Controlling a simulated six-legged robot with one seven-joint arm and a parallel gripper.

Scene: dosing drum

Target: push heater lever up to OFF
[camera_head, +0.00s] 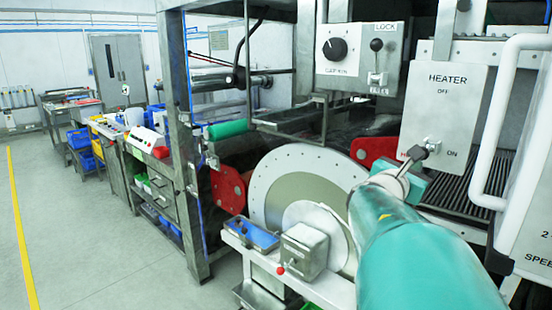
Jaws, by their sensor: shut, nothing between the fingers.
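The heater panel (458,88) is a pale plate at the right, marked HEATER, with OFF above and ON below. Its lever (431,146) has a small metal mount low on the panel and a dark knob (418,153) pointing out and slightly down, by the ON mark. My gripper (408,166) is shut and empty, with its tips just below and left of the knob. They appear close to it or touching; I cannot tell which. My teal arm reaches up from the bottom right and hides part of the area below the panel.
A white bent pipe handle (492,125) stands right of the panel. A lock panel (360,50) with a knob and lever is up and left. A large round drum flange (285,180) and a metal box (303,250) lie left of my arm. Open floor is far left.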

